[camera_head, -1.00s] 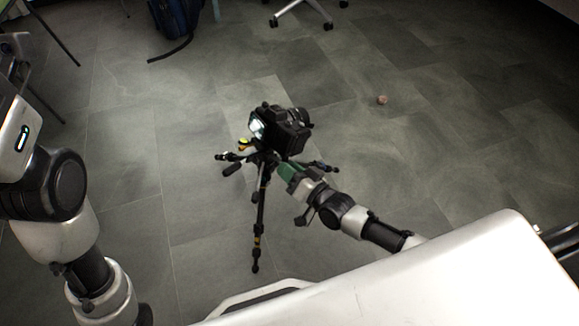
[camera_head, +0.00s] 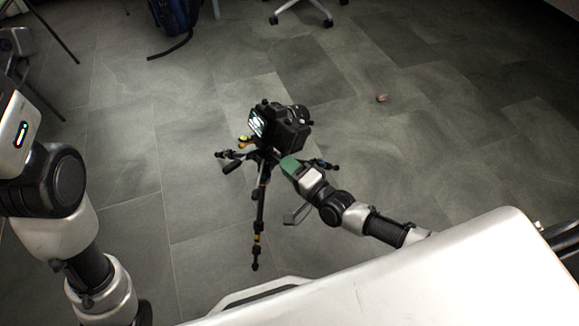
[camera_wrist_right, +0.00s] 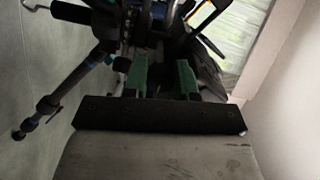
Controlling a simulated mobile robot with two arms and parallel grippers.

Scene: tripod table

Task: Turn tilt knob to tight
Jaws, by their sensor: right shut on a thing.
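A black camera (camera_head: 286,128) with a lit screen sits on top of a black tripod (camera_head: 259,205) that stands on the floor. My right gripper (camera_head: 287,163), with green fingers, reaches in from the right to the tripod head just under the camera. In the right wrist view the two green fingers of this gripper (camera_wrist_right: 160,72) point at the dark parts of the tripod head and are shut on a small dark part between them. This is apparently the tilt knob, mostly hidden by the fingers. My left arm shows at the left, but its gripper is out of view.
A tripod leg (camera_wrist_right: 62,85) slants down at the left of the right wrist view. A blue bag (camera_head: 176,18) and an office chair base (camera_head: 302,12) stand at the back. A small brownish object (camera_head: 382,98) lies on the floor. Open floor surrounds the tripod.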

